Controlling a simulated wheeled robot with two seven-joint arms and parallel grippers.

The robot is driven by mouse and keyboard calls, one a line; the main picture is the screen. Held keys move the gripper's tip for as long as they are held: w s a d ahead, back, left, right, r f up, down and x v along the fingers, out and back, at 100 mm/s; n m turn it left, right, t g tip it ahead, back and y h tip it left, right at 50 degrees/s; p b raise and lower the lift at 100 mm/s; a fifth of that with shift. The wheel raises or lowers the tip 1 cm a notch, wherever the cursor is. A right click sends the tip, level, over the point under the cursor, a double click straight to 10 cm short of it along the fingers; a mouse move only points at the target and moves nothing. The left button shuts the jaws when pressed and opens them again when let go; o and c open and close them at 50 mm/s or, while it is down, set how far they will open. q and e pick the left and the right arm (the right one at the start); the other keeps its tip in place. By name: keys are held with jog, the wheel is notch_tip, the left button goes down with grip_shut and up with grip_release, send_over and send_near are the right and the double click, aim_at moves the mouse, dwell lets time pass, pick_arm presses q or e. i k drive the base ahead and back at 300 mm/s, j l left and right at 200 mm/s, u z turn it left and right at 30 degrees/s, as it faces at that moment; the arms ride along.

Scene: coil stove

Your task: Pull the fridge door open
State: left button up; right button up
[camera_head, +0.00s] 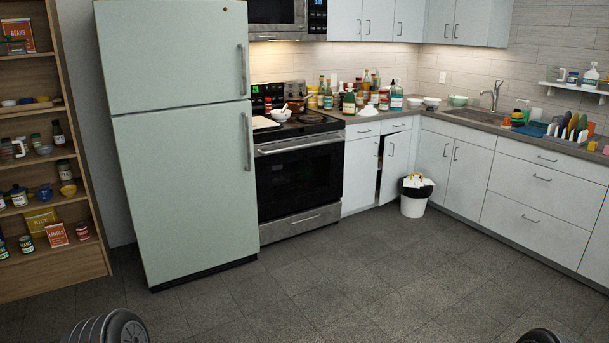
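The fridge (185,190) is pale green and stands upright at the left of the kitchen. Its upper freezer door (172,58) and its tall lower door (186,195) both look shut. A vertical grey handle (243,70) runs along the right edge of the upper door. A second vertical handle (247,141) sits near the top of the lower door's right edge. Only dark rounded parts of my own body show at the bottom edge. Neither gripper is in view, and nothing touches the fridge.
A stove (299,175) with a black oven door stands right of the fridge. An open wooden shelf (42,160) with jars and boxes stands to the left. A white bin (415,198) stands by the corner cabinets. The grey tile floor (330,285) before the fridge is clear.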

aim_at(188, 173)
jog(key=i, duration=2.1)
jog(key=i+j, duration=0.1)
jog(key=i, duration=1.95)
jog(key=l+z, duration=0.05)
jog(key=l, duration=0.05)
